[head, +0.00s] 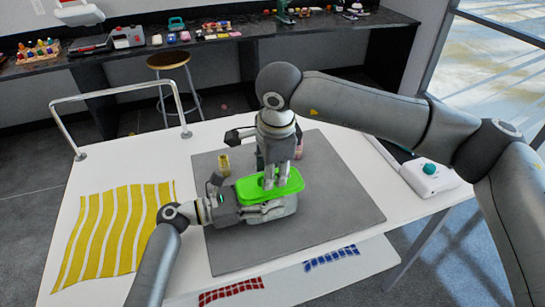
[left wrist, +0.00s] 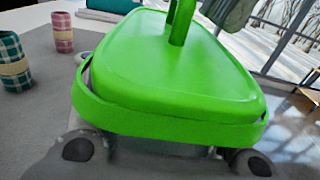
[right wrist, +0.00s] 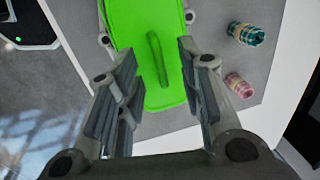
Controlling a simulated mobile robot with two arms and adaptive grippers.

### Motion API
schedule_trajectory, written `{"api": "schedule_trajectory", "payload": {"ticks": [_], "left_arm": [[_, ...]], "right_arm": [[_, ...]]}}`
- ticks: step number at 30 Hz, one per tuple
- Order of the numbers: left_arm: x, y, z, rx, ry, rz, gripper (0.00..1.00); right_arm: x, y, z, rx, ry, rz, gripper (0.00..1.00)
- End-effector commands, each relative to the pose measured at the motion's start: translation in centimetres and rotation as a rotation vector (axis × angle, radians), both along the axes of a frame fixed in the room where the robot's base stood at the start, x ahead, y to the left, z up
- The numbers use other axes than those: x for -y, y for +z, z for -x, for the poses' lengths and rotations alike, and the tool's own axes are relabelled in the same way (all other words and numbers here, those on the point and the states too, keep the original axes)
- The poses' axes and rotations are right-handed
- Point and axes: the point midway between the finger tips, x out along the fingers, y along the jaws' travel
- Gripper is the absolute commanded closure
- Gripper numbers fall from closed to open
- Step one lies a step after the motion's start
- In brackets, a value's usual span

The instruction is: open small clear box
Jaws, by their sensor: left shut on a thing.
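The small box has a bright green lid (head: 255,187) with an upright green handle (right wrist: 157,60), and it sits over the grey mat. The lid lies on top and a looped green rim shows around its near end in the left wrist view (left wrist: 170,90). The box body is mostly hidden below the lid. My left gripper (head: 262,212) is shut on the box from the left, low under the lid. My right gripper (head: 276,183) points down over the lid. In the right wrist view its fingers (right wrist: 160,100) are apart, one on each side of the handle, with gaps visible.
A grey mat (head: 340,205) covers much of the white table (head: 110,170). A yellow striped cloth (head: 115,230) lies left. Plaid rolls, one teal (left wrist: 12,62) and one pink (left wrist: 62,32), stand near the box. A white device (head: 430,178) is at the right.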

Motion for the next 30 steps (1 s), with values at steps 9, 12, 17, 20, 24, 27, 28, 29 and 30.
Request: {"api": "schedule_trajectory", "payload": {"ticks": [9, 12, 17, 20, 24, 27, 28, 29, 30], "left_arm": [[-0.01, -0.07, 0.0, -0.001, 0.0, -0.001, 0.86], [-0.01, -0.07, 0.0, -0.001, 0.0, -0.001, 0.86], [-0.02, -0.08, 0.01, -0.001, 0.0, -0.001, 0.86], [-0.02, -0.08, 0.02, -0.001, 0.0, -0.001, 0.86], [-0.02, -0.08, 0.02, -0.001, 0.0, -0.001, 0.86], [-0.02, -0.09, 0.02, -0.002, 0.0, 0.0, 0.86], [-0.02, -0.09, 0.01, -0.002, 0.0, 0.0, 0.86], [-0.02, -0.09, 0.01, -0.002, 0.0, 0.0, 0.86], [-0.02, -0.1, 0.01, -0.003, 0.0, -0.001, 0.86]], "right_arm": [[-0.05, -0.9, -0.14, 0.0, 0.001, 0.001, 0.65], [-0.04, -0.88, -0.13, 0.0, 0.001, 0.001, 0.65], [-0.05, -0.86, -0.14, 0.0, 0.0, 0.001, 0.86], [-0.04, -0.85, -0.14, 0.0, 0.0, 0.001, 0.99], [-0.04, -0.84, -0.14, 0.0, 0.0, 0.001, 1.0], [-0.04, -0.82, -0.15, 0.0, 0.0, 0.001, 1.0], [-0.04, -0.79, -0.15, 0.0, 0.0, 0.001, 1.0], [-0.04, -0.78, -0.15, 0.0, 0.0, 0.001, 1.0], [-0.04, -0.78, -0.15, 0.0, 0.0, 0.001, 1.0]]}}
